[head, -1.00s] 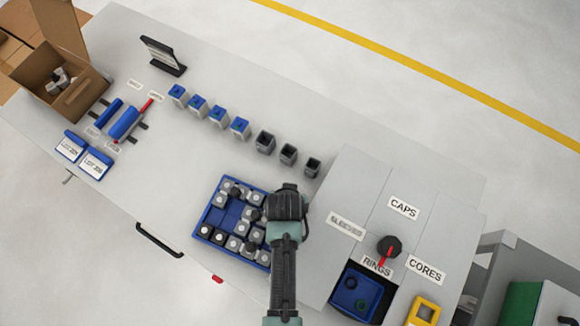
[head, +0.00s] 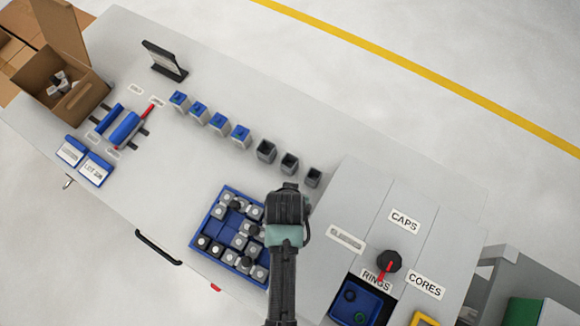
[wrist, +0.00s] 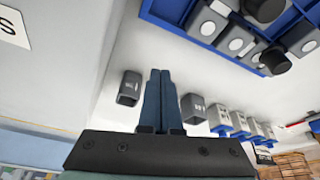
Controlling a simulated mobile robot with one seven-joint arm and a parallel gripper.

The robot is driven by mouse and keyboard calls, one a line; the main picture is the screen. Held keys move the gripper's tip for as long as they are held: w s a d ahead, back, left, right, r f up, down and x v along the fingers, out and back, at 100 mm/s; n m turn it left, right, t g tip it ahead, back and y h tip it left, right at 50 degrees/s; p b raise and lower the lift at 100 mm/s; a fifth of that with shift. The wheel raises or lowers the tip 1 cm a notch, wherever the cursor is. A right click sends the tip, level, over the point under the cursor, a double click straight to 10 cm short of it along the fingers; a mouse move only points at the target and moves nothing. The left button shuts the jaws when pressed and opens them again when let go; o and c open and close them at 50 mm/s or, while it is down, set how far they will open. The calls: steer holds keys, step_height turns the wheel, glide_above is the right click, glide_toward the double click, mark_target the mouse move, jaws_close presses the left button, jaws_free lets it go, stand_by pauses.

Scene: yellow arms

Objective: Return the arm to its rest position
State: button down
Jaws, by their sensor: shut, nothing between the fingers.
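My arm reaches up from the bottom of the head view, and its dark wrist end (head: 288,205) stands over the right side of the blue tray. The fingers are hidden in the head view. In the wrist view my gripper (wrist: 160,75) has its two blue-grey fingers together, with nothing seen between them. Grey cups (wrist: 130,88) and (wrist: 194,108) show on either side of the fingers in the wrist view, further off. The blue tray (head: 204,252) holds several grey and black parts. It also shows at the top of the wrist view (wrist: 175,27).
Several blue-topped cups (head: 219,124) and 3 open grey cups (head: 289,163) form a row on the grey bench (head: 330,120). A sloped cabinet (head: 345,205) with labels and a black knob (head: 389,261) stands right of my arm. A cardboard box (head: 62,95) is at far left.

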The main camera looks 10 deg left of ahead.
steer(key=v, duration=0.6)
steer(key=w+a+r+t+b, duration=0.15)
steer(key=w+r+t, duration=0.45)
steer(key=w+r, duration=0.9)
steer(key=w+d+r+t+y+b, duration=0.1)
steer(key=w+r+t, duration=0.15)
steer(key=r, duration=0.75)
steer(key=w+d+r+t+b, duration=0.15)
steer(key=r+t, duration=0.25)
steer(key=r, duration=0.5)
steer(key=s+d+r+t, duration=0.1)
steer(key=s+r+t, duration=0.2)
steer(key=r, duration=0.7)
steer(key=s+d+r+t+b, duration=0.1)
steer(key=s+r+t, duration=0.3)
steer(key=r, duration=0.7)
steer(key=s+d+r+t+h, duration=0.1)
steer(key=s+r+t, duration=0.3)
steer(key=r, duration=0.6)
steer(key=shift+s+r+m, duration=0.3)
steer(key=shift+s+m, duration=0.1)
steer(key=shift+s, duration=0.4)
steer(key=shift+w+f+b, duration=0.1)
steer(key=shift+b, duration=0.2)
